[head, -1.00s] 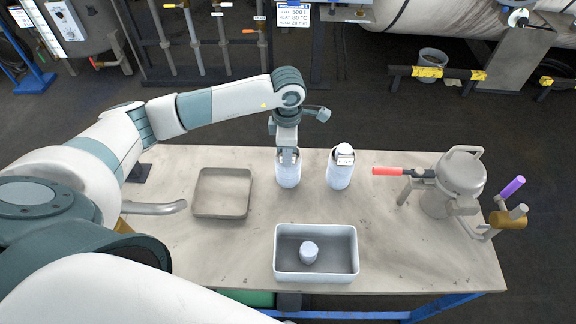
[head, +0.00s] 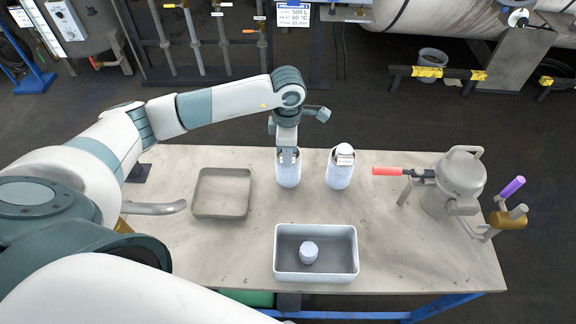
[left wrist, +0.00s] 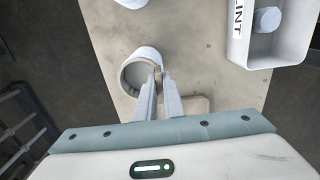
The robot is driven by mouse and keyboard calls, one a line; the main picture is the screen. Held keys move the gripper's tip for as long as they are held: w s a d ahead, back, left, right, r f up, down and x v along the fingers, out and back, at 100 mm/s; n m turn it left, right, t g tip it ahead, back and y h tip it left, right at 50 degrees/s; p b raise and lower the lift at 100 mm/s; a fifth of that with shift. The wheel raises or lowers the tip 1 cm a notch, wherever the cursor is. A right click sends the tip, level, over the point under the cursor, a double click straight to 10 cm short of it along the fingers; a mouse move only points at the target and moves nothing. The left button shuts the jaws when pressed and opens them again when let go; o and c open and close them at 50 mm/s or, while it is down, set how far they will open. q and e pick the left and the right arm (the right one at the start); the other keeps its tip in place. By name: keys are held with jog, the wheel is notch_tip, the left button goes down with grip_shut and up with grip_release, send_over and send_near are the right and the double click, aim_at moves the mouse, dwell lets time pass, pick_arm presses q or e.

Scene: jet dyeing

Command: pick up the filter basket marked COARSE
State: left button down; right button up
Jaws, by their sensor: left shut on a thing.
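A white cylindrical filter basket (head: 288,176) stands upright on the table. My left gripper (head: 288,158) points down at its top and is shut on its rim. In the left wrist view the basket (left wrist: 136,76) shows its open, hollow top, with the fingertips (left wrist: 159,78) at the right side of its wall. A second white basket (head: 339,176) stands upright just to the right, with a pale handle or tag at its top. I cannot read COARSE on either basket. My right gripper is not in view.
A shallow grey tray (head: 221,213) lies left of the baskets. A white bin (head: 316,277) at the front holds a small white round piece (head: 309,252); LINT is legible on it in the left wrist view.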

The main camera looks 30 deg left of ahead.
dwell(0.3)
pick_arm(q)
jog(key=shift+w+r+b, duration=0.1)
jog(key=shift+r+b, duration=0.5)
jog(key=shift+r, duration=0.25)
notch_tip(320, 180, up, 7)
jog(key=b, duration=0.3)
jog(key=shift+r, duration=0.65)
